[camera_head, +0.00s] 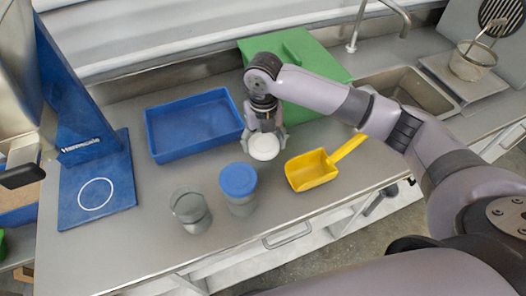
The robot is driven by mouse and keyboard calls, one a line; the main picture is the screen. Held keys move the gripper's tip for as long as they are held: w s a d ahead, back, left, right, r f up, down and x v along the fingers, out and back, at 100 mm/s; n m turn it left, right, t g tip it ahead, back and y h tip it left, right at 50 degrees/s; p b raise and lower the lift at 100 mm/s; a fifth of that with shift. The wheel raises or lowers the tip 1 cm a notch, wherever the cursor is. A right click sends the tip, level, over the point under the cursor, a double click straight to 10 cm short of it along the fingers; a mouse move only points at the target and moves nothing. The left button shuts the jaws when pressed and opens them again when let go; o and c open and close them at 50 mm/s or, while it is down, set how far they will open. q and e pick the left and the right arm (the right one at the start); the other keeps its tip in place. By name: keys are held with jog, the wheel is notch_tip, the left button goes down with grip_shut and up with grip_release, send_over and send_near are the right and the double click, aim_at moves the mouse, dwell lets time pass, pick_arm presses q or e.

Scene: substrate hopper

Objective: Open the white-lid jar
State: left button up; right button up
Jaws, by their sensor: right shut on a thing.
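A white lid (264,147) is in the middle of the steel counter, seen from above. My right gripper (267,132) is over its far side, pointing down, with its fingers shut on the lid. The jar body under the lid is hidden, so I cannot tell whether the lid sits on a jar or is apart from it. A jar with a blue lid (239,180) stands just in front and to the left. My left gripper is not in view.
A clear open jar (190,208) stands left of the blue-lid jar. A yellow scoop (312,170) lies at the right. A blue tray (160,158) and a green box (318,50) are behind. A blue stand (120,190) is far left, a sink (415,92) right.

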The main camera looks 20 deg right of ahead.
aim_at(263, 143)
jog(key=shift+f+p, duration=0.3)
jog(key=shift+f, duration=2.85)
jog(key=shift+f, duration=0.15)
jog(key=o, duration=1.3)
notch_tip(263, 143, up, 12)
jog(key=shift+r+b, duration=0.2)
jog(key=shift+b, duration=0.8)
